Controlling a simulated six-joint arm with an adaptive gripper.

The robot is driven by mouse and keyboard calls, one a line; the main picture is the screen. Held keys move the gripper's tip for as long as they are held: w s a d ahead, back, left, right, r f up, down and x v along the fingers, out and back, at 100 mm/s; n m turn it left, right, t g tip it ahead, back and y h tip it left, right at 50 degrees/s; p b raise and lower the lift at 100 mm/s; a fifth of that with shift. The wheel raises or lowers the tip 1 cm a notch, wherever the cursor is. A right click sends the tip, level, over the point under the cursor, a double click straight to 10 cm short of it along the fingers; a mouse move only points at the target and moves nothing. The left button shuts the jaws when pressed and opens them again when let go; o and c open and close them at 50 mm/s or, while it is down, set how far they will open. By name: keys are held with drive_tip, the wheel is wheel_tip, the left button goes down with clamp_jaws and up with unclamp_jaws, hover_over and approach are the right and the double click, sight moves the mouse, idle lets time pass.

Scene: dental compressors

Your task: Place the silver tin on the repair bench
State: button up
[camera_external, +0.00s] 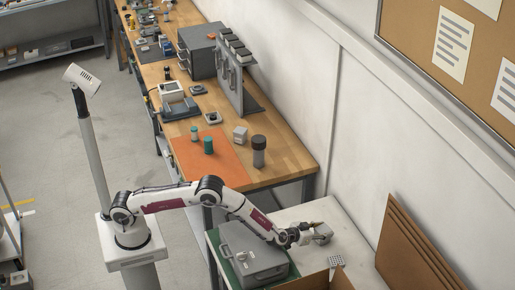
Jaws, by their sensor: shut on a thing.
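My gripper (314,236) is at the end of my outstretched arm, above the pale side table to the right of the grey case. It is shut on a small silver-grey thing (324,231), which looks like the silver tin. The fingers and the hold are too small to see clearly. The repair bench (285,158) is the long wooden bench behind the arm. An orange mat (228,168) lies on its near end.
A grey case (252,256) lies below my forearm. Cardboard sheets (410,250) lean on the wall.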

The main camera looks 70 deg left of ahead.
sight(322, 227)
drive_tip(key=shift+r, duration=0.1)
drive_tip(key=shift+r, duration=5)
drive_tip(key=s+a+r, duration=0.3)
drive_tip(key=a, duration=0.5)
drive_tip(key=s+a+r, duration=0.2)
drive_tip(key=a+r, duration=0.1)
drive_tip(key=a, duration=0.6)
drive_tip(key=s+a+m+h, duration=0.1)
drive_tip(key=s+a, duration=0.3)
drive_tip(key=s, duration=0.3)
drive_tip(key=s+a+m+h, duration=0.1)
drive_tip(key=s+a, duration=0.3)
drive_tip(key=s, duration=0.3)
drive_tip(key=shift+s, duration=0.25)
drive_tip(key=shift+a+r, duration=0.1)
